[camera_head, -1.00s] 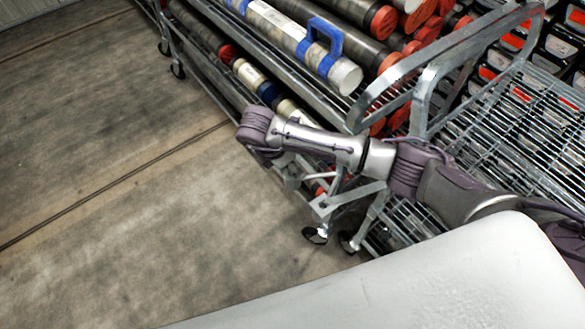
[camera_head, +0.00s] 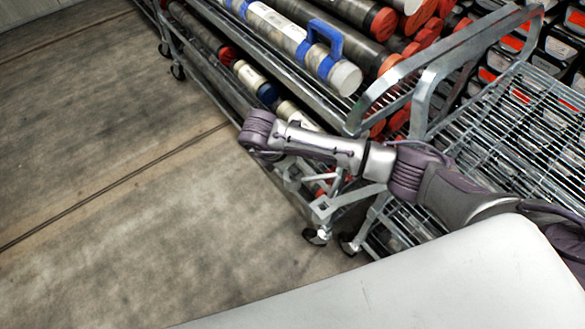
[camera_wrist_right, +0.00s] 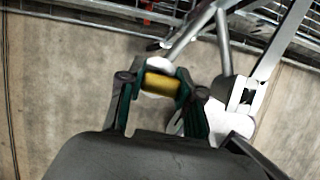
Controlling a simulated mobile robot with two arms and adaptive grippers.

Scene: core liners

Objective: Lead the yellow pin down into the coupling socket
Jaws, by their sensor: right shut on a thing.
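The yellow pin (camera_wrist_right: 160,85) lies across between the two dark green-lined fingers of my right gripper (camera_wrist_right: 158,80) in the right wrist view. The gripper is shut on it. A pale rounded part shows just beyond the pin, and I cannot tell what it is. A light metal bracket with a square opening (camera_wrist_right: 241,98), possibly the coupling socket, is to the right of the fingers, apart from the pin in the picture. A similar bracket (camera_head: 322,207) shows below my right arm in the head view. My left gripper is out of view.
A wheeled metal rack (camera_head: 285,65) holds core tubes with red caps and a blue handle. A wire-mesh cart (camera_head: 520,130) with a tubular handle stands to the right. Metal bars and castors lie below my arm. The concrete floor (camera_head: 110,200) at left is clear.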

